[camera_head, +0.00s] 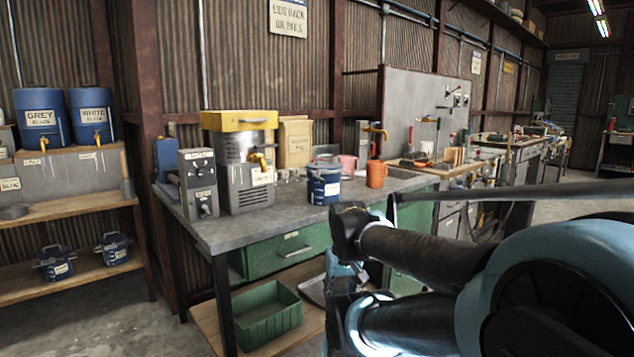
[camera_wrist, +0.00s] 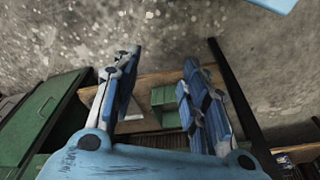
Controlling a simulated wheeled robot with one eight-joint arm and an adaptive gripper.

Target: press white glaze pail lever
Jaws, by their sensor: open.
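The white glaze pail (camera_head: 91,115) is a dark blue drum with a white label, standing on the upper shelf at the far left in the head view.
A matching grey glaze pail (camera_head: 41,120) stands left of the white one. The workbench (camera_head: 235,236) holds a yellow-topped machine (camera_head: 240,150), a lidded blue pot (camera_head: 324,188) and an orange mug (camera_head: 376,174). A green bin (camera_head: 270,322) sits below. Two blue pots sit on the lower left shelf.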

